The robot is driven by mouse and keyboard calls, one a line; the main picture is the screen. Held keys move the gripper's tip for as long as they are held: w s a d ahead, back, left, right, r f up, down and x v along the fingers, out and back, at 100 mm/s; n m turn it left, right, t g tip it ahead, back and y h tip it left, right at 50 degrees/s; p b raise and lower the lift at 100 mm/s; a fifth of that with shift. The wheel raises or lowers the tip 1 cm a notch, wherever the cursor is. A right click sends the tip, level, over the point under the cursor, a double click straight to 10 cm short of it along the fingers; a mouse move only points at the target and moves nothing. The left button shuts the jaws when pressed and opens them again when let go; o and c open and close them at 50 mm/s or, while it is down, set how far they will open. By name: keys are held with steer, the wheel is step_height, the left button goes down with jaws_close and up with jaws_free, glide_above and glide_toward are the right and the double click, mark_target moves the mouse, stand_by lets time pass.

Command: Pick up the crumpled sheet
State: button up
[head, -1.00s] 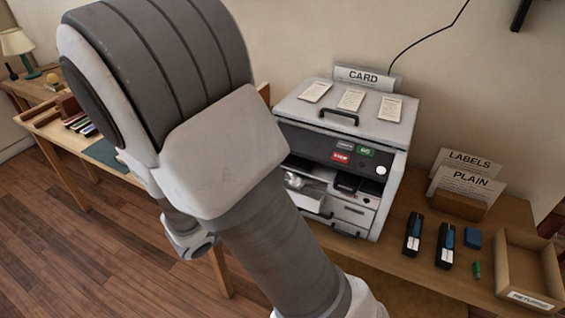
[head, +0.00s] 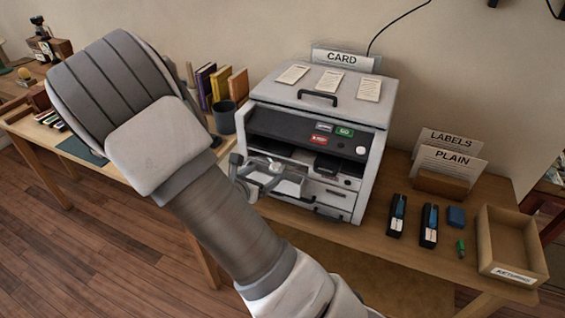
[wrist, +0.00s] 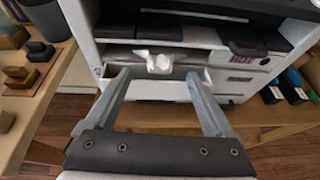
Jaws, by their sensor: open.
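The crumpled sheet (wrist: 158,62) is a small white wad in the front opening of the grey printer-like machine (wrist: 250,88). In the head view the sheet (head: 274,168) shows small and pale, partly hidden by my gripper. My gripper (wrist: 158,76) is open and empty, with one finger on each side of the sheet's line in the wrist view. Its fingertips are at the front of the machine, close to the open tray. I cannot tell whether they reach past the sheet. In the head view the machine (head: 315,110) stands on the wooden table.
Two staplers (head: 428,225), a blue block (head: 456,217), a green item (head: 460,247) and a cardboard tray marked RETURNS (head: 512,272) are right of the machine. Label cards (head: 447,160) stand behind them. A dark cup (head: 224,117) and books (head: 205,85) are to its left.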

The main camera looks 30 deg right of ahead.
mark_target(275, 167)
steer(key=b+x, duration=0.1)
steer(key=x, duration=0.4)
steer(key=shift+w+d, duration=0.15)
steer(key=shift+d, duration=0.2)
jaws_close()
